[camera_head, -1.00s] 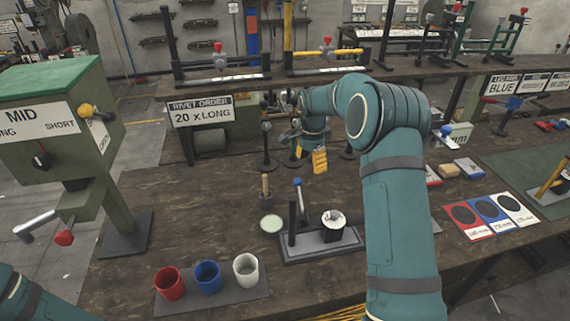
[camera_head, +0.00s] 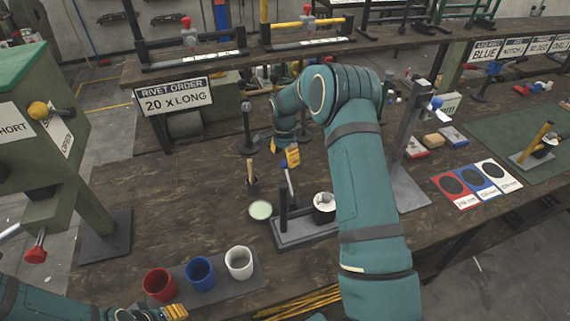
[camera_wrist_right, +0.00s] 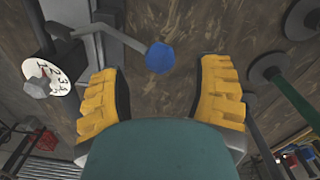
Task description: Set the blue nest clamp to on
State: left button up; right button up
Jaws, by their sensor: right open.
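The small nest fixture (camera_head: 302,233) stands on the bench with a dark upright post and a white dial on top. Its clamp lever ends in a blue knob (camera_head: 284,164), just below my right gripper (camera_head: 291,156). In the right wrist view the blue knob (camera_wrist_right: 160,57) lies in the gap ahead of the two yellow fingers (camera_wrist_right: 162,95), which are spread apart and empty. The grey lever arm runs left from the knob to the fixture, beside the numbered dial (camera_wrist_right: 47,78). My left gripper (camera_head: 168,313) shows only partly at the bottom edge.
Red (camera_head: 159,284), blue (camera_head: 199,273) and white (camera_head: 239,262) cups stand on a mat at the front. A wooden-handled tool in a holder (camera_head: 252,184) and a pale green dish (camera_head: 261,210) stand left of the fixture. A tall grey press (camera_head: 412,120) stands right of my right arm.

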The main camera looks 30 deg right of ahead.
aim_at(285, 161)
jog(key=shift+f, duration=1.75)
grip_shut()
